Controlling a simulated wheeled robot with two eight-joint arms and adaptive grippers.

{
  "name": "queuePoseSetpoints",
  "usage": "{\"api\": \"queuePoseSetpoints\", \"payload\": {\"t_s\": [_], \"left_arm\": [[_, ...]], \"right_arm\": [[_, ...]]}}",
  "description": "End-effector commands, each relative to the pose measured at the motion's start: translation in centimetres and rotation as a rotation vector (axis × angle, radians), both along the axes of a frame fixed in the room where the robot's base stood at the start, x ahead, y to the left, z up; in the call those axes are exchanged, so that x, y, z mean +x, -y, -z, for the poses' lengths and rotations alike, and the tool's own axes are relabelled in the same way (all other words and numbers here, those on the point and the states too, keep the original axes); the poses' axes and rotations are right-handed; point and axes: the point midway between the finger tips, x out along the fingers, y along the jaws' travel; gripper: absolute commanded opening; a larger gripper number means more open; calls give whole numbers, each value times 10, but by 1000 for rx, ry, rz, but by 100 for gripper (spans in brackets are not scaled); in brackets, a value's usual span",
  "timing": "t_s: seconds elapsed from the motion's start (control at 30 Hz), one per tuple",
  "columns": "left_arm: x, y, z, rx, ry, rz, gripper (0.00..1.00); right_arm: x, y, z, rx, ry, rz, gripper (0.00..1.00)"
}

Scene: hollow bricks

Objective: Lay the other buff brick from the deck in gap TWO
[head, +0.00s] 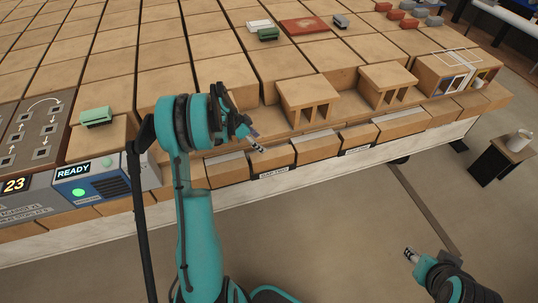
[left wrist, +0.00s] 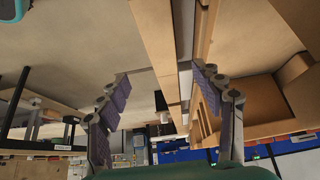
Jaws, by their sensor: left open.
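Two hollow buff bricks with dark openings in their fronts stand on the deck, one at the centre (head: 309,90) and one to its right (head: 389,77). A course of lower buff bricks (head: 317,148) with grey strips on top runs along the front edge. Two small label plates (head: 274,173) sit below it; their lettering is too small to read surely, so I cannot tell which is gap TWO. My left gripper (head: 256,142) is above this course, left of the centre hollow brick. In the left wrist view its fingers (left wrist: 166,84) are apart and empty. My right gripper (head: 411,256) is low over the floor, its jaws unclear.
A box with a READY display (head: 92,181) stands at the front left. Green blocks (head: 96,116), a red slab (head: 304,25) and several small coloured blocks lie on the deck. A small dark stand (head: 500,160) is on the right. Open floor lies in front.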

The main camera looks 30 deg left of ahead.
Motion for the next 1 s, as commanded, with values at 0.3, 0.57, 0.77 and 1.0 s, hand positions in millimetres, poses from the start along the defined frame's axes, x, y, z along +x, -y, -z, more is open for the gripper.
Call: {"api": "queuePoseSetpoints", "payload": {"t_s": [0.3,0.57,0.77,1.0], "left_arm": [[-32,99,-108,42,-80,-200,66],[-107,182,-173,66,-77,-410,66],[-175,226,-189,49,-25,-554,66],[-228,249,-182,2,38,-664,66]], "right_arm": [[0,0,0,0,0,0,40],[0,0,0,0,0,0,40],[0,0,0,0,0,0,40],[0,0,0,0,0,0,40]]}}
